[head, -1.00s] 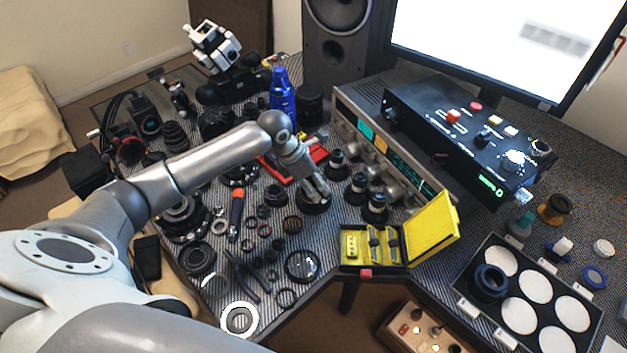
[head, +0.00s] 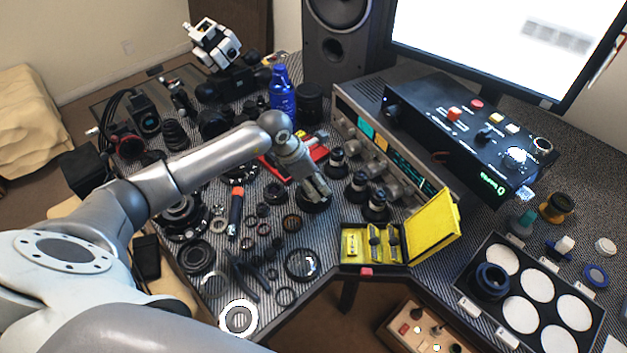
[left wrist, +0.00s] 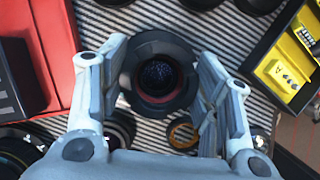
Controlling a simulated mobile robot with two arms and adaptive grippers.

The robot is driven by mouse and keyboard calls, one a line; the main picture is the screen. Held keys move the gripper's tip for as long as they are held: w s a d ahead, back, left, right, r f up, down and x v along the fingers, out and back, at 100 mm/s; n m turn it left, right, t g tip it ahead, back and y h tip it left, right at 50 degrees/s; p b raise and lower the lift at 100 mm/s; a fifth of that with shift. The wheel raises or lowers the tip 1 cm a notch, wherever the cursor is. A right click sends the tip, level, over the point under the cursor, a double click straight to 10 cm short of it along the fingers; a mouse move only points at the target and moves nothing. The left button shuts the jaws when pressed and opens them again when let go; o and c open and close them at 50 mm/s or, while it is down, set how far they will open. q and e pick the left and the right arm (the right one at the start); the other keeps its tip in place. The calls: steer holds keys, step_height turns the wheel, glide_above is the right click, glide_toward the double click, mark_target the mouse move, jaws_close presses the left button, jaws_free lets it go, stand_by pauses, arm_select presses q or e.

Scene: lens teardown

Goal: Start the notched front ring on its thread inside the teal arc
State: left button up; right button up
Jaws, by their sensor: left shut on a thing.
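My left gripper (head: 317,188) reaches down over the striped bench mat. In the left wrist view its two fingers (left wrist: 163,75) stand on either side of a dark round ring (left wrist: 160,44), shut on it. I take it for the notched front ring, though its notches cannot be made out. Inside it are a dark glass-like centre and a reddish inner band. A black lens barrel (head: 313,205) shows under the fingers in the head view. Whether the ring is seated on its thread cannot be told. I cannot make out the teal arc. My right gripper is not in view.
Several small lens barrels (head: 358,187) stand close to the right, before the grey instrument. An open yellow case (head: 352,246) lies at the front edge. A red tray (head: 277,169) is behind the gripper. Loose rings and an orange-handled tool (head: 236,208) lie to the left.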

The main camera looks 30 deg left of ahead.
arm_select(q)
steer(key=o, duration=1)
steer(key=shift+c, duration=0.2)
steer(key=v, duration=1.2)
